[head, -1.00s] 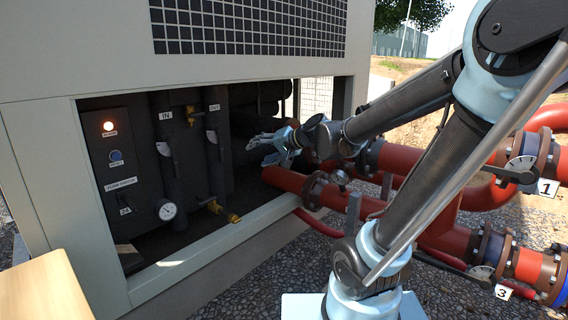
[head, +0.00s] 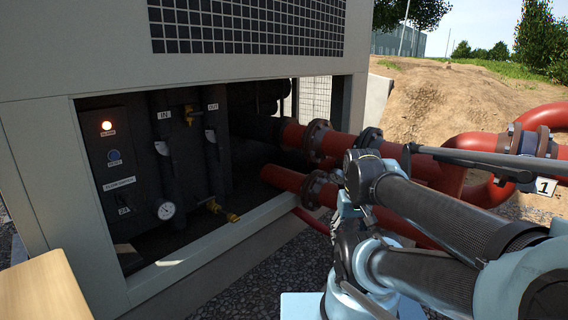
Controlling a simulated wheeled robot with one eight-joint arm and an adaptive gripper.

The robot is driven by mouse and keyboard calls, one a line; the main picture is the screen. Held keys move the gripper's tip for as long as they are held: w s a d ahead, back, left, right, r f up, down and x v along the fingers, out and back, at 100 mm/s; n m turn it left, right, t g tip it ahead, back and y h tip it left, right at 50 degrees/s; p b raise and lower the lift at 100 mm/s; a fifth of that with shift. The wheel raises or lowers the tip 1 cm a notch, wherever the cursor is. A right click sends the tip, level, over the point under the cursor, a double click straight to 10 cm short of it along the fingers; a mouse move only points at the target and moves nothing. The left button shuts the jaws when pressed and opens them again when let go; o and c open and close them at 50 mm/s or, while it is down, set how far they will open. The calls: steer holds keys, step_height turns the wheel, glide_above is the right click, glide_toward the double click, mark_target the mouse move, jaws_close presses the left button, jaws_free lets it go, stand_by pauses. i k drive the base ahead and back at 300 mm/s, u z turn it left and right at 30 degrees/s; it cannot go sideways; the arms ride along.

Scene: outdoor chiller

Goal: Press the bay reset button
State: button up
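The reset button (head: 114,156) is a round blue button on a dark control panel (head: 120,205) inside the open bay at the left. A label (head: 115,164) sits just below it. Above it a lamp (head: 107,125) glows orange-white, with its own small label underneath. Nothing covers the button. My gripper is not visible in the head view; only links of my arm show at the lower right, well to the right of the panel. I cannot see what the gripper touches or holds.
The bay frame's lower ledge (head: 215,245) runs in front of the panel. Dark IN and OUT pipes, a dial gauge (head: 166,210) and a brass valve (head: 216,207) stand right of it. Red pipes (head: 285,178) leave the bay rightward. A wooden surface (head: 42,290) fills the lower left.

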mark_target(114, 155)
steer(key=u, duration=1.35)
